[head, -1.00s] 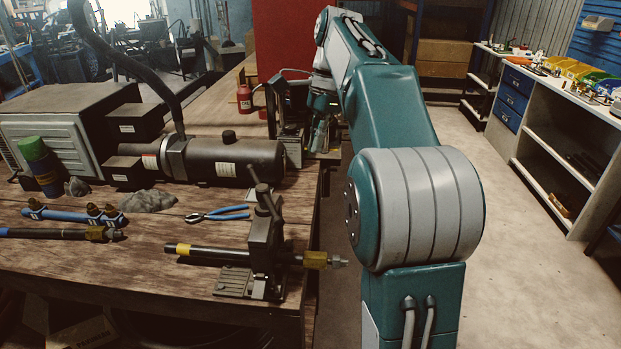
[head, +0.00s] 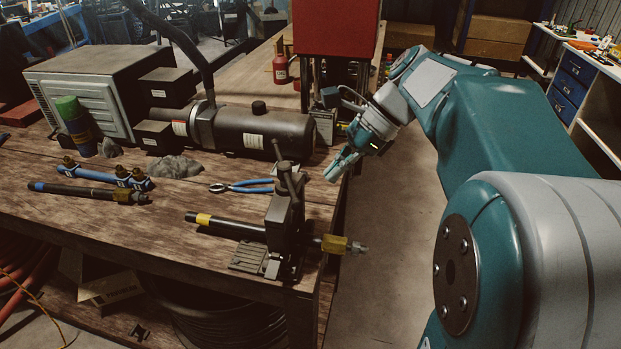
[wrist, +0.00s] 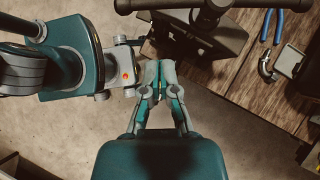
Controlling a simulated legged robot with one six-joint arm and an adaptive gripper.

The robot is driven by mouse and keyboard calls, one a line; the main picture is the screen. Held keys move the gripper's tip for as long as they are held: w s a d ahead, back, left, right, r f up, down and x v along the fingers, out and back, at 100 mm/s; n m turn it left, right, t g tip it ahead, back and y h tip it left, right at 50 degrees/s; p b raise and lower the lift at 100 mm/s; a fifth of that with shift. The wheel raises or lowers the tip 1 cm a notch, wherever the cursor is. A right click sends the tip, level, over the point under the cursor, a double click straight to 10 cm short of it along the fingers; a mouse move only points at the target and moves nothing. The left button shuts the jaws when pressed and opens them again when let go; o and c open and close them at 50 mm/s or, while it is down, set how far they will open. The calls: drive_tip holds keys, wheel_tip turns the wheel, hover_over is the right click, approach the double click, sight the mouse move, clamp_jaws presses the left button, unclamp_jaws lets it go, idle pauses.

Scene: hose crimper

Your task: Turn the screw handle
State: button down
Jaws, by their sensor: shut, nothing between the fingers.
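The screw handle (head: 282,164) is a dark bar on top of the dark clamp (head: 285,215) at the table's front right corner. A black hose (head: 232,225) with a yellow band and a brass fitting passes through the clamp. My gripper (head: 332,176) is right of and behind the handle, apart from it, pointing down to the left. In the wrist view my gripper (wrist: 160,66) is shut and empty. A dark bar that looks like the screw handle (wrist: 165,5) crosses the top edge there, ahead of the fingertips and partly cut off.
Blue pliers (head: 245,187) lie left of the clamp. A black cylinder (head: 262,132) and a red machine (head: 335,28) stand behind. More hoses (head: 85,191) lie at the left of the wooden table (head: 190,255). Open floor (head: 385,260) lies right of the table.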

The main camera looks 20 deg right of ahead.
sight(292, 189)
drive_tip(key=a, duration=0.3)
drive_tip(key=a+f, duration=0.1)
drive_tip(key=shift+w+a+f, duration=0.1)
drive_tip(key=shift+w+a, duration=0.2)
drive_tip(key=shift+a, duration=0.1)
drive_tip(key=shift+s+a+m+t, duration=0.2)
drive_tip(key=shift+a+m+t, duration=0.6)
drive_tip(key=shift+m, duration=0.3)
drive_tip(key=shift+a, duration=0.1)
